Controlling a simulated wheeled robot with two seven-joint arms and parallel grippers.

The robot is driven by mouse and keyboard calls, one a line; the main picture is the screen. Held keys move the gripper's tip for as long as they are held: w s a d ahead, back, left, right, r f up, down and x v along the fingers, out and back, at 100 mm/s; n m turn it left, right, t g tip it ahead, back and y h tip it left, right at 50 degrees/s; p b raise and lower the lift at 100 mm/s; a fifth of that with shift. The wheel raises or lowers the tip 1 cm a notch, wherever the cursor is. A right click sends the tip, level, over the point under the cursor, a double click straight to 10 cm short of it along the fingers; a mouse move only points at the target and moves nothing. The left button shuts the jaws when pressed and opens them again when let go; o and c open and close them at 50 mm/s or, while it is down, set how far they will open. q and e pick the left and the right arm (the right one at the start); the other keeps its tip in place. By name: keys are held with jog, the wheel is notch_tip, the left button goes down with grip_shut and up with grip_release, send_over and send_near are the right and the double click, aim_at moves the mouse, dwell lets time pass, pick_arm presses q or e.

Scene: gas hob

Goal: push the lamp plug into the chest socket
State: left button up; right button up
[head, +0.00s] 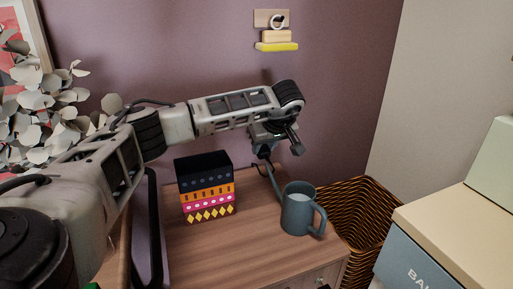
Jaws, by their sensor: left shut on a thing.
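My left arm reaches in from the left over the chest (240,242), and its gripper (264,152) points down near the wall at the back of the chest. The gripper is shut on a small dark thing, which I take to be the lamp plug; the fingers and wrist hide most of it. A thin dark cord (273,182) runs below the gripper toward the chest top. I cannot make out the chest socket, nor whether the plug touches it. No lamp is clear in view. My right gripper is not in view.
A blue-grey mug (297,210) stands close in front of the gripper. A patterned box (206,190) stands to its left. A wicker basket (362,207) is right of the chest. A wooden wall piece with a ring (274,36) hangs above. Bare chest top lies in front.

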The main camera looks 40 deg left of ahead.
pick_arm(q)
jog(key=y, duration=0.1)
jog(key=w+d+t+y+b, duration=0.1)
jog(key=y, duration=0.1)
jog(key=shift+w+d+r, duration=0.1)
jog(key=shift+d+r, duration=0.05)
jog(key=shift+r, duration=0.25)
notch_tip(320, 180, up, 6)
jog(key=w+d+t+y+b, duration=0.1)
jog(key=t+y+b, duration=0.4)
jog(key=y, duration=0.5)
jog(key=shift+w+t+b, duration=0.4)
jog(key=shift+w+b, duration=0.25)
jog(key=shift+b, duration=0.5)
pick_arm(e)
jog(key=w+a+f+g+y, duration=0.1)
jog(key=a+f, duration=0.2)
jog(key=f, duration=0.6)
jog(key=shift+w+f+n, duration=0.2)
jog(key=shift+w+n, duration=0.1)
pick_arm(q)
jog(key=shift+f, duration=0.1)
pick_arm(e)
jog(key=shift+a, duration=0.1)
